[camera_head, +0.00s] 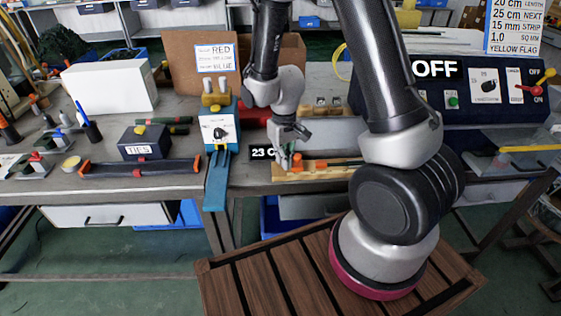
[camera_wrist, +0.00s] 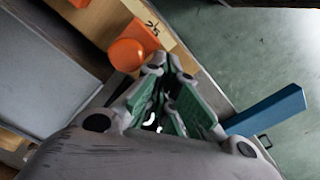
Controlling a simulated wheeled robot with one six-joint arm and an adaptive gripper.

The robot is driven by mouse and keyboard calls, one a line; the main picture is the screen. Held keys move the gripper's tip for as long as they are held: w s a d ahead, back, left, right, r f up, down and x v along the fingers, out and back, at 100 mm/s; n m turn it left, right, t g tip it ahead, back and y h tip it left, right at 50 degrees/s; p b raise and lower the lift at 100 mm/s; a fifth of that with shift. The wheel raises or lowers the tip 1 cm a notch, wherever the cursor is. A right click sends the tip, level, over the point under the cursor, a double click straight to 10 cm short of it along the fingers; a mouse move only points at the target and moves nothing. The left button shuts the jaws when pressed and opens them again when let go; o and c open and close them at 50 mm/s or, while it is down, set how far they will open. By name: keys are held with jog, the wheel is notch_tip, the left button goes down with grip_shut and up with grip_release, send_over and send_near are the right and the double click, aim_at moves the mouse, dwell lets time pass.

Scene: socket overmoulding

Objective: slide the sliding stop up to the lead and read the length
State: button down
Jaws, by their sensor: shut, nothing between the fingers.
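The light wooden measuring board (camera_head: 290,175) lies along the bench's front edge. In the wrist view its scale (camera_wrist: 150,22) shows the mark 25. An orange round knob (camera_wrist: 127,54), which looks like part of the sliding stop, stands beside the scale. In the head view an orange strip (camera_head: 335,163) lies along the board; I cannot tell whether it is the lead. My gripper (camera_head: 287,160) is at the board's left end, shut and empty. In the wrist view its green-padded fingertips (camera_wrist: 165,95) are apart from the knob.
A blue box with a dial (camera_head: 219,130) and a blue chute (camera_head: 215,182) stands left of the board. A TIES box (camera_head: 145,143) is farther left. A dark machine with an OFF sign (camera_head: 436,69) stands right. My arm hides part of the bench.

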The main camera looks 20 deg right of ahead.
aim_at(298, 155)
jog(key=shift+s+d, duration=0.2)
jog(key=shift+d, duration=0.45)
jog(key=shift+s+d, duration=0.25)
jog(key=shift+d, duration=0.45)
jog(key=shift+s+d, duration=0.2)
jog(key=shift+d, duration=0.45)
jog(key=shift+a, duration=0.1)
jog(key=shift+w+a, duration=0.2)
jog(key=shift+a, duration=0.35)
jog(key=shift+r, duration=3.5)
jog(key=shift+s, duration=0.1)
